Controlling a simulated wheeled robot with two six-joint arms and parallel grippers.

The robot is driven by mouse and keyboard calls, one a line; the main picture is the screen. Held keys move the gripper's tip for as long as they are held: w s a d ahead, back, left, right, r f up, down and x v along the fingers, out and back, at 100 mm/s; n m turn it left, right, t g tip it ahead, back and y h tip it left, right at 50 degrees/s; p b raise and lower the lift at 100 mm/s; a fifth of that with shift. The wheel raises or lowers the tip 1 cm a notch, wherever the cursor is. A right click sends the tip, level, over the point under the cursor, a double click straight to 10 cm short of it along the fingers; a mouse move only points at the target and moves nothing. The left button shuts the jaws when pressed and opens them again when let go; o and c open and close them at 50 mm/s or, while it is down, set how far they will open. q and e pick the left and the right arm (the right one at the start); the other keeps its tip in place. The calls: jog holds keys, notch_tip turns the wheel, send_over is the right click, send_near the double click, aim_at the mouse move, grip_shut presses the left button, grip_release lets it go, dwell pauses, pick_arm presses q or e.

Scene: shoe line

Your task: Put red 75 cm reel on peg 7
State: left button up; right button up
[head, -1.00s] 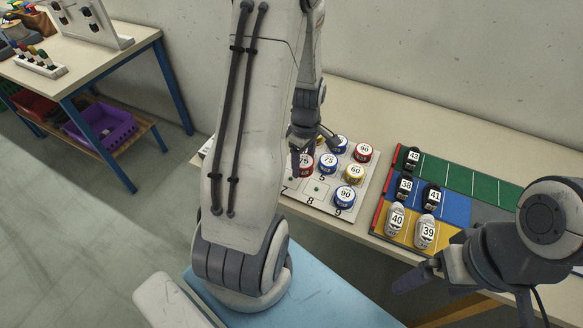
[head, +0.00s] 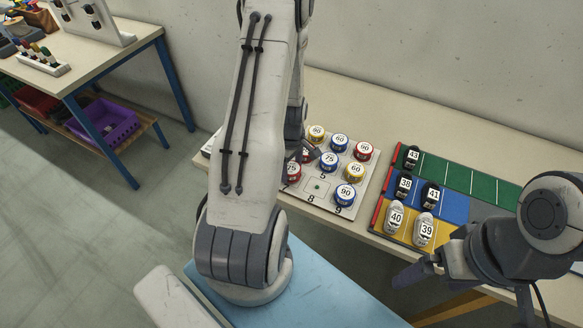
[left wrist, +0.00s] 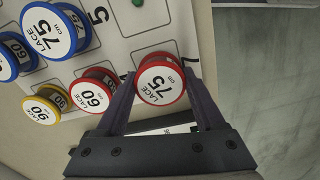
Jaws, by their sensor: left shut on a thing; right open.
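The red 75 cm reel (head: 292,172) shows at the left front of the white peg board (head: 330,207), partly hidden by my left arm. In the left wrist view the red reel (left wrist: 160,82) is between the fingers of my left gripper (left wrist: 163,97), which is shut on it. The reel is over the cell by the printed 7, its label facing the camera. Peg 7 is hidden under it, so I cannot tell whether the reel is seated. My right gripper (head: 415,272) is open and empty at the table's front edge, apart from the board.
A red 60 reel (left wrist: 93,92) is close beside the left finger. Several blue, yellow and red reels stand on other pegs. The cell by 8 is empty, with a green peg top (head: 317,187). A coloured mat (head: 457,207) with numbered shoes lies right of the board.

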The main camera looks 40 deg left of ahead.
pick_arm(q)
jog(key=shift+f+b, duration=0.3)
jog(key=shift+f, duration=0.2)
jog(key=o, duration=1.4)
jog(key=shift+c, duration=0.2)
jog(key=shift+r, duration=0.15)
jog(key=shift+r+p, duration=0.4)
jog(key=shift+p, duration=0.1)
jog(key=shift+w+r, duration=0.1)
jog(key=shift+r, duration=0.3)
notch_tip(320, 180, up, 11)
jog(key=b, duration=0.1)
jog(key=shift+b, duration=0.3)
